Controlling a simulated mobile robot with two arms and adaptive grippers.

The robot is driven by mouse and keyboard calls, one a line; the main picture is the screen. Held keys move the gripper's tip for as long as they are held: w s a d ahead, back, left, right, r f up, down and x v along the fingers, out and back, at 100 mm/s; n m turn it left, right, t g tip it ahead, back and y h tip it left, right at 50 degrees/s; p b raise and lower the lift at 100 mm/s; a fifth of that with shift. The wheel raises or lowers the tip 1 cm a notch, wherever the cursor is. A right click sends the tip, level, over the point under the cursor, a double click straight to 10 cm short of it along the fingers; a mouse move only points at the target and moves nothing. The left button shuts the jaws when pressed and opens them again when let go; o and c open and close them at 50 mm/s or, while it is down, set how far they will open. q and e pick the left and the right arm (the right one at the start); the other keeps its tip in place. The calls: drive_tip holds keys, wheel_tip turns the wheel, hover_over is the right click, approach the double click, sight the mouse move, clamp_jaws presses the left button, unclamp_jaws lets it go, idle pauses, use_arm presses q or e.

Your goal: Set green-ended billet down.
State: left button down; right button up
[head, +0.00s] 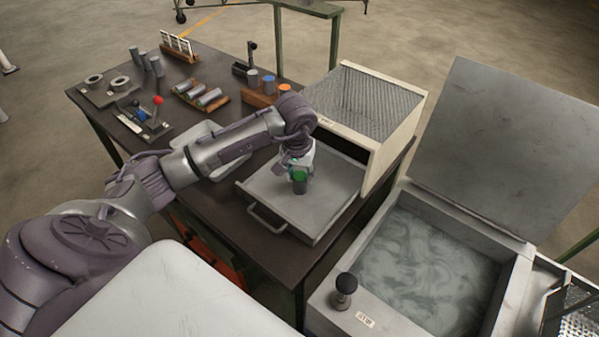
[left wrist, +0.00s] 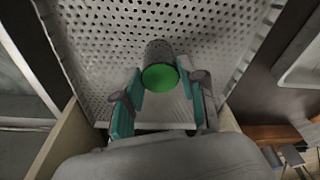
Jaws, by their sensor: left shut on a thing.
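The green-ended billet (head: 300,187) is a short dark grey cylinder, held roughly upright over the pulled-out tray (head: 268,190) of the furnace. In the left wrist view its bright green end (left wrist: 160,78) faces the camera and its grey side (left wrist: 158,50) points to the tray's perforated floor (left wrist: 95,45). My left gripper (head: 299,174) is shut on it, with a finger on either side near the green end. I cannot tell whether the billet's lower end touches the tray. My right gripper is not in view.
The cream furnace box (head: 385,140) stands behind the tray, and the tray's handle (head: 266,220) faces front. An open bath of cloudy liquid (head: 430,262) is at right. A rack with blue and orange-ended billets (head: 262,97) and a wooden tray of cylinders (head: 201,96) lie behind my arm.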

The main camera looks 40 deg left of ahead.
sight(298, 181)
use_arm(q)
drive_tip(key=c, duration=1.1)
unclamp_jaws()
drive_tip(key=shift+f, duration=0.2)
drive_tip(key=o, duration=0.4)
drive_tip(key=shift+r, duration=0.1)
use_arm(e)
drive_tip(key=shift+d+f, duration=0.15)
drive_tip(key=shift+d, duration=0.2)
use_arm(q)
drive_tip(key=shift+o, duration=0.2)
drive_tip(key=shift+r, duration=0.4)
wheel_tip(298, 181, up, 11)
drive_tip(key=s+b, duration=0.1)
drive_tip(key=b, duration=0.2)
drive_tip(key=shift+s+d+r, duration=0.15)
drive_tip(key=shift+s+d, duration=0.15)
drive_tip(key=shift+s, duration=0.05)
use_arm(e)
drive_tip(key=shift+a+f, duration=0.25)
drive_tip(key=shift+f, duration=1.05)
